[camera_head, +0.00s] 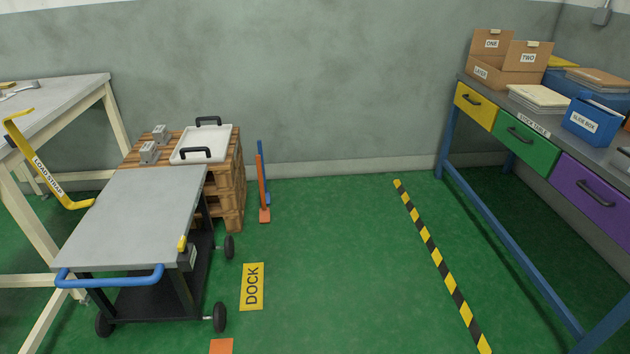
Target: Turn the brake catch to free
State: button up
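A cart with a grey top (135,210) and a blue push handle (110,280) stands at the lower left. A small yellow lever (182,243) sits at the right edge of its top, near the handle end, and looks like the brake catch. It points upward. A small dark box with a pale label (192,257) is just below it; the label is too small to read. My gripper is not in view.
A yellow DOCK plate (252,286) lies on the green floor right of the cart. Stacked pallets (229,190) with a white tray (218,147) stand behind it. A yellow load strap (48,176) hangs left.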

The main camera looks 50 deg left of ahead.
aim_at(182, 247)
jog(key=u, duration=2.65)
jog(key=i, duration=0.5)
jog(key=u, duration=0.05)
jog(key=k, duration=0.4)
jog(key=z, duration=1.3)
jog(key=i, duration=0.95)
jog(key=u, duration=0.95)
jog(key=i, duration=0.65)
jog(key=u, duration=0.7)
